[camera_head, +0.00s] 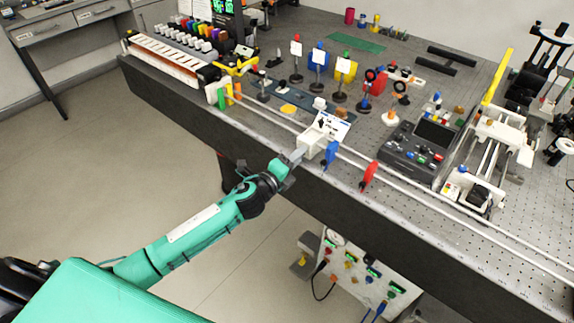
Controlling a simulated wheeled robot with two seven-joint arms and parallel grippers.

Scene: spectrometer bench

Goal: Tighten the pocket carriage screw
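My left gripper (293,158) reaches in from the lower left to the front edge of the bench. Its fingertips are at the near side of a white block-shaped carriage (311,142) on the long white rails. They look close to or touching it; I cannot tell which. The carriage has a white card with black marks (330,125) behind it. The pocket carriage screw cannot be made out; it may be hidden by the fingers or too small. I cannot tell whether the fingers are open or shut. My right gripper is out of view.
A blue piece (331,153) and a red piece (369,174) stand on the rails right of the carriage. Behind are several optic mounts and a grey control box (413,151). A connector panel (360,272) stands below the bench. The floor at left is clear.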

